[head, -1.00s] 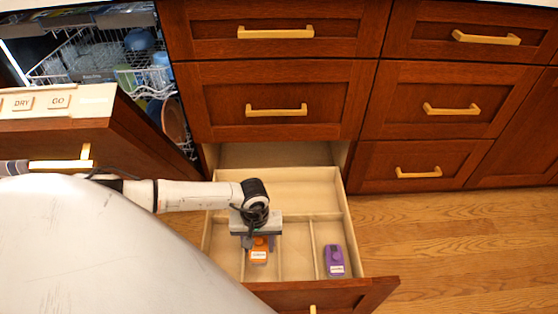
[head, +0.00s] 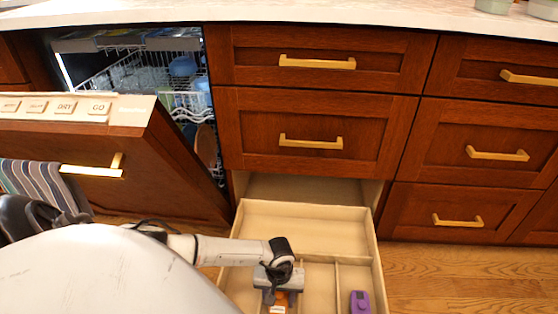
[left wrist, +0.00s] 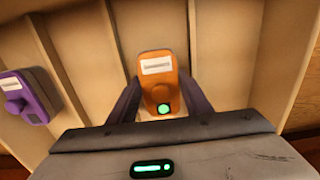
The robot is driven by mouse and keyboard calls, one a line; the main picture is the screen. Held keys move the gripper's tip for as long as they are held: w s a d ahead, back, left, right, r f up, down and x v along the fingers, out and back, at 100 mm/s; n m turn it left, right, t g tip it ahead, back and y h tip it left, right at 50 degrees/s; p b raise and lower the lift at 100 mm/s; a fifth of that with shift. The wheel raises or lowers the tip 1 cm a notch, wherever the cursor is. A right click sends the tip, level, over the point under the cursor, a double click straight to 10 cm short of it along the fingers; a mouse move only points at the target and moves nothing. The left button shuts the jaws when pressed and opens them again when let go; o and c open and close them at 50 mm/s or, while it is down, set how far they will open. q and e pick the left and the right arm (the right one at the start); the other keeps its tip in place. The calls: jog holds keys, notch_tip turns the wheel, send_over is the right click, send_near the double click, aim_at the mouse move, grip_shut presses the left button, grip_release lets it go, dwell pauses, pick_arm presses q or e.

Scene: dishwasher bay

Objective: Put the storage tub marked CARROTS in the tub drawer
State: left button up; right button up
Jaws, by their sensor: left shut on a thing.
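An orange tub (left wrist: 158,80) with a white label and a green dot is between the fingers of my left gripper (left wrist: 160,100), which is shut on it. The label is too small to read. In the head view my left gripper (head: 278,288) reaches down into the open tub drawer (head: 302,208), and the orange tub (head: 280,300) shows just below it. The tub is in or just over a divided compartment; I cannot tell whether it touches the floor. A purple tub (head: 360,302) stands in the compartment to the right. My right gripper is not in view.
Thin wooden dividers (head: 338,285) split the drawer's front part; its back part is bare. The open dishwasher door (head: 120,150) with a striped towel (head: 45,180) stands left of the drawer. Closed drawers (head: 310,130) are above. Wood floor (head: 440,275) is clear to the right.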

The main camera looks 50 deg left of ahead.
pick_arm(q)
jog(key=shift+f, duration=0.15)
jog(key=o, duration=1)
jog(key=shift+r, duration=0.25)
notch_tip(320, 180, up, 2)
jog(key=shift+r+p, duration=0.2)
jog(key=shift+p, duration=0.6)
notch_tip(320, 180, up, 8)
jog(key=p, duration=0.3)
jog(key=shift+r+p, duration=0.15)
jog(key=shift+p, duration=0.2)
jog(key=shift+r, duration=0.65)
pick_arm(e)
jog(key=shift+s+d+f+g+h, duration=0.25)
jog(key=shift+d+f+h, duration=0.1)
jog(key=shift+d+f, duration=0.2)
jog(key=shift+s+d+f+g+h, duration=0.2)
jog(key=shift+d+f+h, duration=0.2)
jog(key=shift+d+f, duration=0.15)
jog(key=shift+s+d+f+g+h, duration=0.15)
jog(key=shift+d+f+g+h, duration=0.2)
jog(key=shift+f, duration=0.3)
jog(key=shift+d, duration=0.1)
